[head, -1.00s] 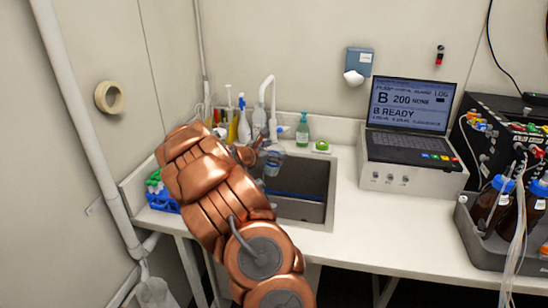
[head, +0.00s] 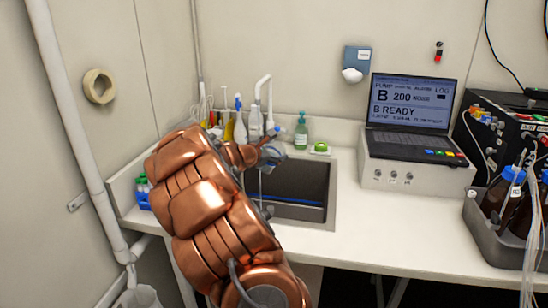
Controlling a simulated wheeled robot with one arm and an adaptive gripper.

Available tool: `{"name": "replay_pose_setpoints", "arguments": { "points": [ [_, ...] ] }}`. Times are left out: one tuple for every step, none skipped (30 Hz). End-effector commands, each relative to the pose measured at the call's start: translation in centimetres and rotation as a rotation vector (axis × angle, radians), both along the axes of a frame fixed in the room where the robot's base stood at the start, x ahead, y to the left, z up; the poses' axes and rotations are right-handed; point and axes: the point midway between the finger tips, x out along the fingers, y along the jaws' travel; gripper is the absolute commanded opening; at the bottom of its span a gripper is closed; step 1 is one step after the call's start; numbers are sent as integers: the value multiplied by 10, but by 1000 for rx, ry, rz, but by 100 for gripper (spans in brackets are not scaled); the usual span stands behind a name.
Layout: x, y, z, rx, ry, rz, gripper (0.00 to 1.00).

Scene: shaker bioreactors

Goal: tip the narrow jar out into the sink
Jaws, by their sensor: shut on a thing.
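The sink (head: 300,212) is a dark basin set into the white counter, with a blue line along its inside. My gripper (head: 266,141), at the end of my copper arm, is over the sink's back left part. It is shut on a small clear jar, the narrow jar (head: 273,153), which looks tipped over on its side above the basin. A thin pale line runs down below it into the sink; it looks like a stream, but I cannot be sure. My arm hides the sink's left side and part of the jar.
A white tap (head: 264,84), several bottles and a green soap bottle (head: 300,132) stand behind the sink. A green item (head: 320,148) lies at its back edge.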

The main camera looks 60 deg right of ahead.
Motion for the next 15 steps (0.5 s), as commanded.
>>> {"name": "replay_pose_setpoints", "arguments": {
  "points": [
    [-1, 0, -4, -5, -13, 0, 11],
    [-1, 0, -5, -7, -21, -1, 11],
    [-2, 0, -5, -9, -31, -1, 11],
    [-2, 0, -5, -11, -40, 0, 11],
    [-3, 1, -5, -13, -48, -1, 11],
    [-3, 1, -5, -16, -58, 0, 11],
    [-3, 1, -5, -18, -66, -1, 11],
    [-4, 1, -5, -20, -73, 0, 11],
    [-4, 1, -5, -22, -84, -1, 11],
    [-4, 1, -5, -24, -93, 0, 11],
    [-4, 1, -6, -27, -102, -1, 11],
    [-5, 1, -6, -29, -112, -1, 11],
    [-5, 1, -6, -31, -120, -1, 11],
    [-5, 1, -7, -32, -127, -1, 11],
    [-5, 1, -7, -34, -138, -1, 11]
  ]
}}
